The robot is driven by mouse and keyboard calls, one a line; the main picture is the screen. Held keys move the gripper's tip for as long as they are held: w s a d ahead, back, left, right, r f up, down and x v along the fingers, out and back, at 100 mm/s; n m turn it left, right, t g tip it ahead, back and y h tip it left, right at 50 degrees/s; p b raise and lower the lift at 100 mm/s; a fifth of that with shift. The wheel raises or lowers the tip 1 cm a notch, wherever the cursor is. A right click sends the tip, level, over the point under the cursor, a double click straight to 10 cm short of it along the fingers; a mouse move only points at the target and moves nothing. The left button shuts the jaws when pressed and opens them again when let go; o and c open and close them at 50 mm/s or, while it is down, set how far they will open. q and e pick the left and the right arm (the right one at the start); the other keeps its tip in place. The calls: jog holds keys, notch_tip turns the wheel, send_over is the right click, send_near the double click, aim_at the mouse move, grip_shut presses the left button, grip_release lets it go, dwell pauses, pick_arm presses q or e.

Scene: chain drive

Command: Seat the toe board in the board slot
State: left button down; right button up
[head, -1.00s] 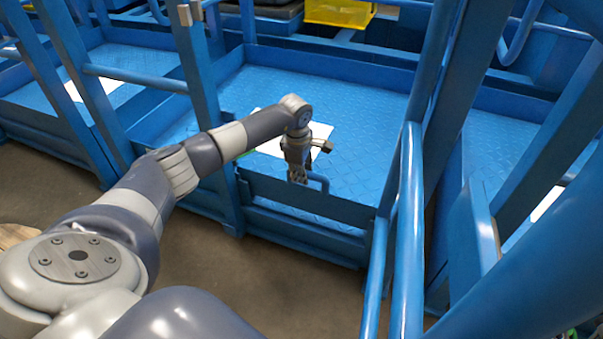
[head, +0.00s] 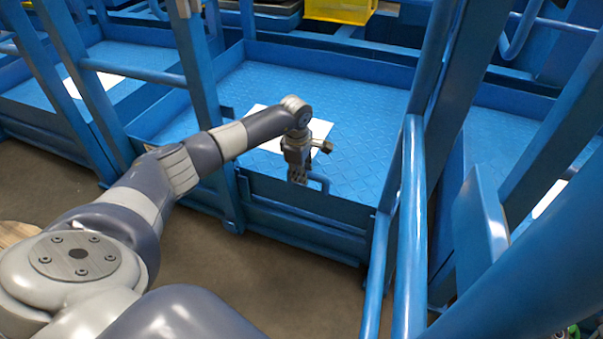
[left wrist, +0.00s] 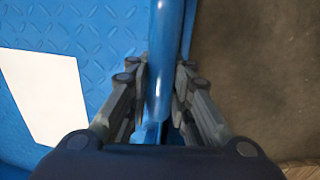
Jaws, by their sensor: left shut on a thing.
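The toe board (head: 336,208) is a long blue panel standing upright across the front opening of the blue platform, between two blue posts. Its raised loop handle (head: 322,180) sticks up from its top edge. My left gripper (head: 298,180) points down and is shut on the handle. In the left wrist view the handle (left wrist: 162,55) runs between the two fingers (left wrist: 160,95). The board slot is hidden by the board and frame, so I cannot tell whether the board's ends are fully down. My right gripper is not in view.
The blue diamond-plate floor (head: 345,110) lies behind the board, with a white sheet (head: 318,130) on it. Blue posts and a tall guard rail (head: 411,220) stand close on the right. A yellow crate (head: 340,10) is at the back. Bare floor (head: 290,285) lies in front.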

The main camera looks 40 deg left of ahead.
pick_arm(q)
jog(key=shift+w+f, duration=0.15)
dwell(0.6)
jog(key=c, duration=1.3)
grip_release()
jog(key=shift+c, duration=0.2)
jog(key=shift+s+f+b, duration=0.3)
jog(key=shift+f, duration=0.05)
notch_tip(320, 180, up, 12)
jog(key=s, duration=0.1)
jog(key=shift+s+d+r, duration=0.15)
jog(key=shift+s+r, duration=0.05)
jog(key=shift+s, duration=0.05)
